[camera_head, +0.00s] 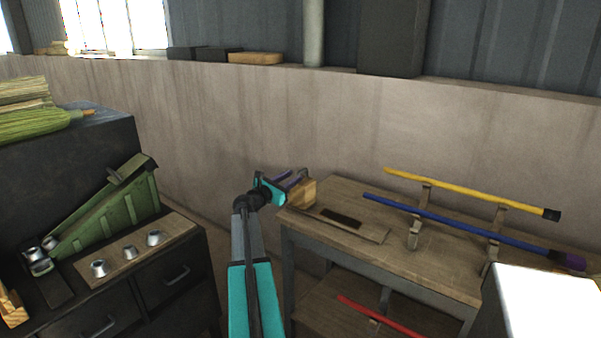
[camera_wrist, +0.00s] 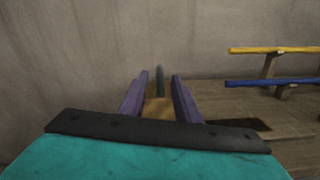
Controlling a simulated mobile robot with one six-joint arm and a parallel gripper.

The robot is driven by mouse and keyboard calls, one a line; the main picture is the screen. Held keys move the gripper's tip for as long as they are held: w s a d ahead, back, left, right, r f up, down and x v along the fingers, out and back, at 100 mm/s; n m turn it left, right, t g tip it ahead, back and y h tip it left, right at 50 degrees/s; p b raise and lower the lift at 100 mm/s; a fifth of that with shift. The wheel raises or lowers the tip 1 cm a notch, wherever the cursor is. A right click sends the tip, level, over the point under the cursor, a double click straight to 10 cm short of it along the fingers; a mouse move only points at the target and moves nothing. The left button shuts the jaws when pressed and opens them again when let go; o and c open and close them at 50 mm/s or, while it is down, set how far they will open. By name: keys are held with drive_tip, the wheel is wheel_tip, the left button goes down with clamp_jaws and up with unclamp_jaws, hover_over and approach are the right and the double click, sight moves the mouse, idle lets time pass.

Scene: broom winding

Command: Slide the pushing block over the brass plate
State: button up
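The pushing block (camera_head: 304,194) is a light wooden block at the left end of a thin board on the wooden bench. A dark upright handle (camera_wrist: 160,82) shows above the block (camera_wrist: 157,109) in the wrist view. My gripper (camera_head: 296,178) is over the block, its purple fingers on either side of the handle. In the wrist view a gap shows between the fingers and the handle, so my gripper looks open. A dark rectangle (camera_head: 341,218) lies in the board to the right of the block. I cannot tell whether it is the brass plate; no brass colour shows.
A yellow pole (camera_head: 470,193) and a blue pole (camera_head: 460,228) rest on wooden supports at the bench's right. A red pole (camera_head: 380,316) lies on the lower shelf. A dark cabinet (camera_head: 180,265) with a green sloped chute (camera_head: 115,210) stands left. A wall rises behind.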

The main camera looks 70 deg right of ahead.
sight(301, 172)
drive_tip(key=shift+p+x, duration=0.35)
drive_tip(key=shift+x, duration=2.75)
clamp_jaws()
